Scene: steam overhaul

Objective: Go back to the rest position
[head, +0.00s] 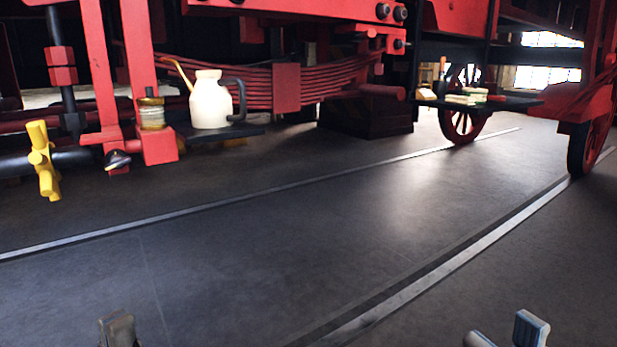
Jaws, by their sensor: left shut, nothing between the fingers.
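My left gripper (117,330) shows at the bottom left edge of the head view, over the dark floor. Its fingertips are together and hold nothing. My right gripper (505,334) shows at the bottom right edge. Its two fingertips are apart, with no thing seen between them. Both grippers are cut off by the lower edge of the picture, so most of each is hidden. Neither touches anything in view.
A red locomotive frame spans the top. A cream oil can (211,101) stands on a dark shelf beside a small jar (151,112). A yellow valve handle (43,160) sticks out at left. Two rails (440,268) cross the clear floor (250,240). A tray (490,104) stands farther back.

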